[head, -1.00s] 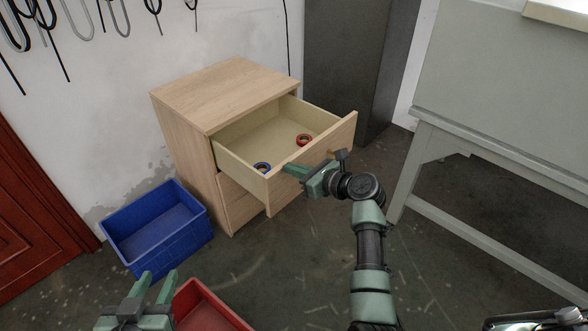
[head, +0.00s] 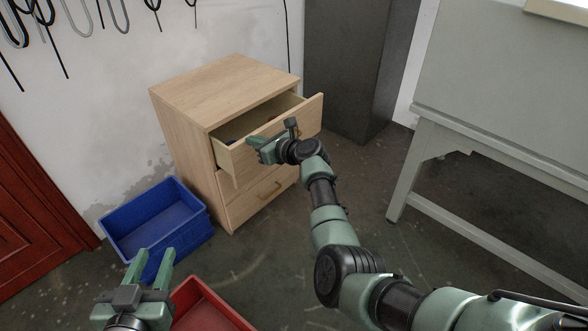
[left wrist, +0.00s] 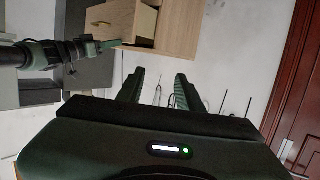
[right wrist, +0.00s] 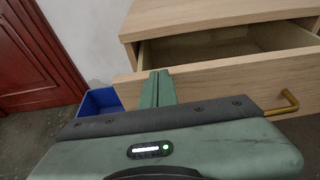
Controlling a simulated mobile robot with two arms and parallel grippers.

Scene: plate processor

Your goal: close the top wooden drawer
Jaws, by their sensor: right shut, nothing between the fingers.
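The wooden cabinet (head: 190,130) stands against the wall, and its top drawer (head: 306,117) is partly pulled out. Inside it, a bit of a red ring and a dark shape show; the rest is hidden by the drawer front. My right gripper (head: 255,147) is at the left part of the drawer front. In the right wrist view its shut fingers (right wrist: 158,86) lie against or just before the drawer front (right wrist: 225,84), left of the brass handle (right wrist: 288,103); contact is hard to tell. My left gripper (head: 150,268) is open and empty, low at the left, away from the cabinet.
A blue bin (head: 150,222) stands on the floor left of the cabinet. A red bin (head: 205,305) is in front, near my left gripper. A grey bench (head: 480,170) is at the right. A dark metal column (head: 350,70) stands behind the cabinet. A lower drawer (head: 262,190) is shut.

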